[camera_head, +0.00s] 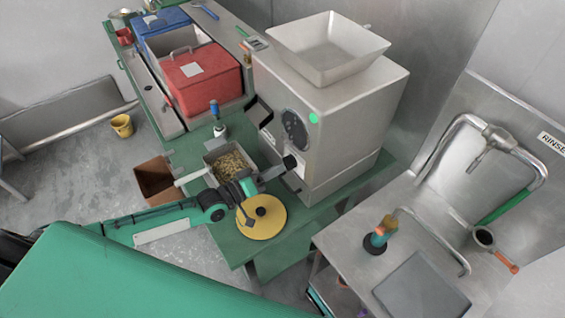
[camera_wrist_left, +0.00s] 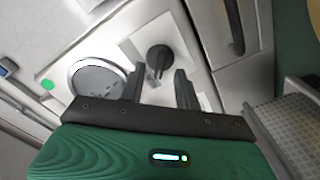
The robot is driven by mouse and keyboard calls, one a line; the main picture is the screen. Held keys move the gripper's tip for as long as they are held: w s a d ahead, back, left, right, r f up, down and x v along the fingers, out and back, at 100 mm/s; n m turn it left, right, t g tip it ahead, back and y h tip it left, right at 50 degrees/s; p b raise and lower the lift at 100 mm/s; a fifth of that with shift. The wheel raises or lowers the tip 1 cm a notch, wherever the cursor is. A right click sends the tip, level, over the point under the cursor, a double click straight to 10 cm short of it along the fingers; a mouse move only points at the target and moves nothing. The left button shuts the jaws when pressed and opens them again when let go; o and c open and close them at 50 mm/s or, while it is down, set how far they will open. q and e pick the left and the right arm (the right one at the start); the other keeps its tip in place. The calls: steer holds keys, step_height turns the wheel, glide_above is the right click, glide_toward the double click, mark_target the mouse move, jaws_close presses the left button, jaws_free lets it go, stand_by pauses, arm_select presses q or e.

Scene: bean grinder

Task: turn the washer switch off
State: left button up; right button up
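The steel machine (camera_head: 345,130) has a hopper on top and stands on the green table. On its front, the wrist view shows a black rotary switch (camera_wrist_left: 159,57) on a pale plate, beside a round dark dial (camera_wrist_left: 97,78) and a green dot. Contact with the switch cannot be told. My right gripper is not in view.
A metal bin of beans (camera_head: 230,162) and a yellow disc (camera_head: 262,222) are close to my left wrist on the table. Red (camera_head: 200,78) and blue containers stand at the back left. A sink counter (camera_head: 350,262) with a curved tap is at right.

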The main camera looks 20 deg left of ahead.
mark_target(288, 163)
arm_select(q)
steer(key=x, duration=0.3)
steer(key=shift+w+d+p, duration=0.1)
steer(key=shift+p, duration=0.2)
jaws_close()
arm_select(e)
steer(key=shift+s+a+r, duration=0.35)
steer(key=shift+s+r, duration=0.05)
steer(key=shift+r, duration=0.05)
